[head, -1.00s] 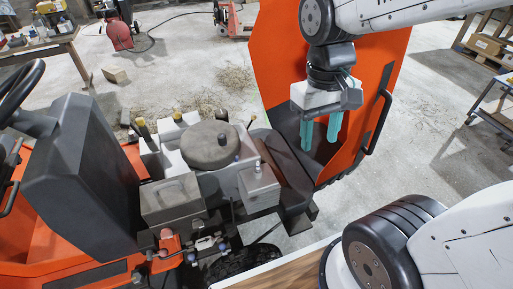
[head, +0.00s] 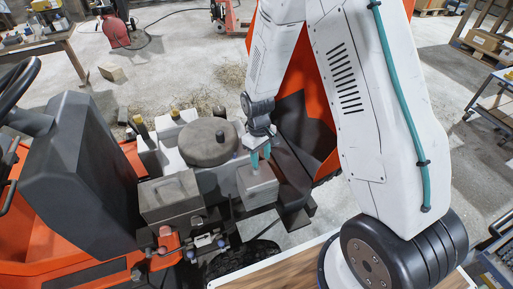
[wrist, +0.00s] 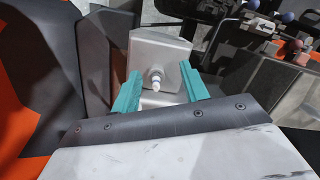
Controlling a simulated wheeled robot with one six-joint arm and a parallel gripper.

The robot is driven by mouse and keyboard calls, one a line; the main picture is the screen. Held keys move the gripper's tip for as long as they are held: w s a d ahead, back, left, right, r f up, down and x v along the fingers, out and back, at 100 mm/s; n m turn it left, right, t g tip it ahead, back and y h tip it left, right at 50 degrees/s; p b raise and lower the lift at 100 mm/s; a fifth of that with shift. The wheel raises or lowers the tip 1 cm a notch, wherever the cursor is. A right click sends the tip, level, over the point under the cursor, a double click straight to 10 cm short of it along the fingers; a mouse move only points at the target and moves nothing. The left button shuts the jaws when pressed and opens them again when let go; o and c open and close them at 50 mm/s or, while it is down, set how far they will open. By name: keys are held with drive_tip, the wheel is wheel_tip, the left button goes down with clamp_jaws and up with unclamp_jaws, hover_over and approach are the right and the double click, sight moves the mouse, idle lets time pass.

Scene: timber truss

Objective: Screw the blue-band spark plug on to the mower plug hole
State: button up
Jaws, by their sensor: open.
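The spark plug (wrist: 156,80) shows in the wrist view as a small pale stem with a bluish band, standing on the grey metal block (wrist: 160,48) of the mower engine. The plug hole is hidden beneath it, so I cannot tell how deep the plug sits. My gripper (wrist: 160,74) is open, with one teal finger on each side of the plug and gaps between. In the head view my gripper (head: 260,162) points down over the same block (head: 258,186), where the fingers mostly hide the plug.
The round grey engine cover (head: 209,142) stands left of the block, with a grey box (head: 170,197) in front of it. The orange raised hood (head: 307,95) is behind my arm. The wooden surface (head: 275,272) lies at the front.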

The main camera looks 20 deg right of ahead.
drive_tip(key=w, duration=0.2)
drive_tip(key=w+t, duration=0.1)
drive_tip(key=shift+w+a+n+t, duration=0.1)
drive_tip(key=shift+w+n+t, duration=0.2)
drive_tip(key=shift+w+n, duration=0.1)
drive_tip(key=shift+w+f, duration=0.1)
drive_tip(key=shift+f, duration=0.1)
wheel_tip(320, 180, down, 7)
drive_tip(key=shift+f, duration=0.15)
drive_tip(key=shift+c, duration=0.4)
clamp_jaws()
drive_tip(key=c, duration=0.6)
unclamp_jaws()
drive_tip(key=shift+c, duration=0.2)
clamp_jaws()
